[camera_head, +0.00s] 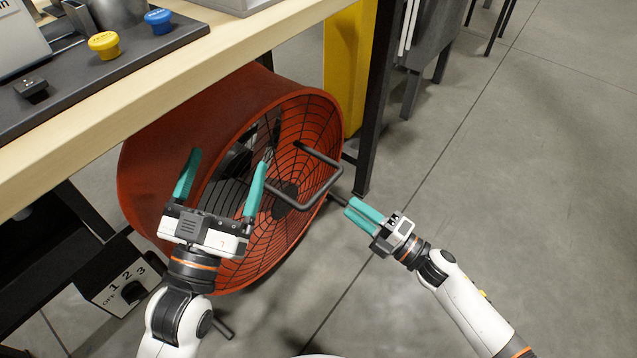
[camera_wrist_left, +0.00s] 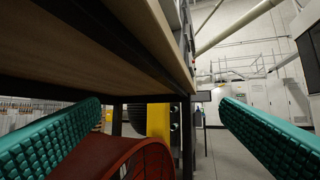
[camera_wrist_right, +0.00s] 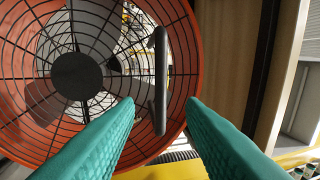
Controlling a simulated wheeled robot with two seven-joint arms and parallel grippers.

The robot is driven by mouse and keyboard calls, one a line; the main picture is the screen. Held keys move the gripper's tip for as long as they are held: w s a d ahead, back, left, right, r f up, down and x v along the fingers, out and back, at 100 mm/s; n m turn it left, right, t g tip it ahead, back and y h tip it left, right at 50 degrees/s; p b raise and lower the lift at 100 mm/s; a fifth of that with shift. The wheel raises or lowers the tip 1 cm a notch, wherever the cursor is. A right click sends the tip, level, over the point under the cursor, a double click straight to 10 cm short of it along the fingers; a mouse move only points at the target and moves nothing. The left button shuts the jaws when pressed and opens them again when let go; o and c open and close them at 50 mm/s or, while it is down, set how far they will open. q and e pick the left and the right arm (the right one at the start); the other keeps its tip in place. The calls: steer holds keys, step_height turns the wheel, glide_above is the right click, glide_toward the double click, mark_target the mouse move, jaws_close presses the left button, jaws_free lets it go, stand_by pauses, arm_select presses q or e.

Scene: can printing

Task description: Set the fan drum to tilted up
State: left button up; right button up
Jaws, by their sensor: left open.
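The fan drum (camera_head: 160,150) is a large red-orange cylinder under the workbench, with a black wire grille facing right; its exact tilt is hard to judge. A dark U-shaped handle (camera_head: 325,202) stands out from the grille. My left gripper (camera_head: 229,158) is open and empty, in front of the drum's near rim in the head view. In the left wrist view the drum (camera_wrist_left: 125,160) shows low between the fingers. My right gripper (camera_head: 350,208) is open near the handle's right end. In the right wrist view the handle (camera_wrist_right: 160,80) stands ahead between the fingertips, apparently not gripped.
The wooden workbench edge (camera_head: 130,115) runs above the drum. A dark table leg (camera_head: 375,100) and a yellow post (camera_head: 343,60) stand behind it. A control box (camera_head: 125,285) marked OFF, 1, 2, 3 is at lower left. The floor (camera_head: 530,180) at right is clear.

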mark_target(324, 185)
steer(key=b+x, duration=0.1)
steer(key=x, duration=0.8)
steer(key=shift+w+a, duration=0.15)
steer(key=shift+w, duration=0.05)
arm_select(q)
steer(key=shift+s+a+r+t+h, duration=0.1)
steer(key=shift+s+r+t+h, duration=0.25)
steer(key=shift+s+r+t, duration=0.6)
steer(key=shift+s+r+t+h, duration=0.35)
steer(key=shift+s+r+t, duration=0.35)
steer(key=shift+r+t, duration=0.45)
arm_select(e)
steer(key=shift+w+a+r, duration=0.2)
steer(key=shift+w+a, duration=0.2)
steer(key=shift+a, duration=0.15)
arm_select(q)
steer(key=shift+r, duration=0.1)
arm_select(e)
steer(key=shift+c, duration=0.4)
jaws_close()
